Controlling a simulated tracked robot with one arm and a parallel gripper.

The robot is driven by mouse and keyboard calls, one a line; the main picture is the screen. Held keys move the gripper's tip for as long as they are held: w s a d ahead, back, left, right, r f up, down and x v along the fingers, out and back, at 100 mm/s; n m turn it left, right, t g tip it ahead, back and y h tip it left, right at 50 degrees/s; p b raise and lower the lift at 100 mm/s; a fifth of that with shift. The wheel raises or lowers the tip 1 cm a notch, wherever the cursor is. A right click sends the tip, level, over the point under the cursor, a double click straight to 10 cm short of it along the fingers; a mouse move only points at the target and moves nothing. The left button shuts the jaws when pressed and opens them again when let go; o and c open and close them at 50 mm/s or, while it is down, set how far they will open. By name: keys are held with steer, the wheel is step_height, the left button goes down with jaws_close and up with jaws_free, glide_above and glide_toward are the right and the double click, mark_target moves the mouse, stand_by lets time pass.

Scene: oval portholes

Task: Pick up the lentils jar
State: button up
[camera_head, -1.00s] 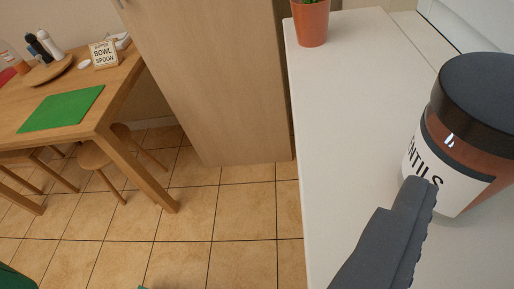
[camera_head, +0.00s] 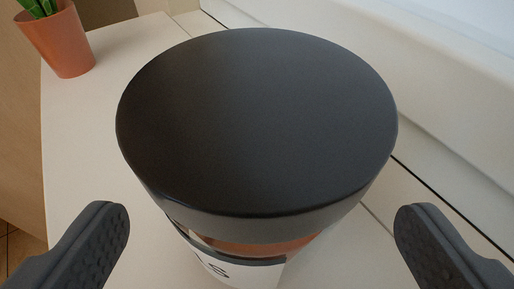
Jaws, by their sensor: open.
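The lentils jar (camera_head: 258,125) stands upright on the white counter, straight ahead and very close. Its wide dark grey lid fills the middle of the view. Below the lid show a strip of orange-brown contents and part of the white label, with only its last letter or two readable. My gripper (camera_head: 262,225) is open, with one dark finger to the left of the jar and one to the right. Both fingers look apart from the jar. The lower part of the jar is mostly hidden under the lid and by the frame's bottom edge.
A terracotta pot (camera_head: 60,42) with a green plant stands at the far left of the white counter (camera_head: 85,130). A white wall or sill runs along the right behind the jar. The counter's left edge drops to the tiled floor.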

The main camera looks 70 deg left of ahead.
steer(key=shift+x, duration=2.65)
steer(key=shift+d, duration=0.1)
steer(key=c, duration=1.4)
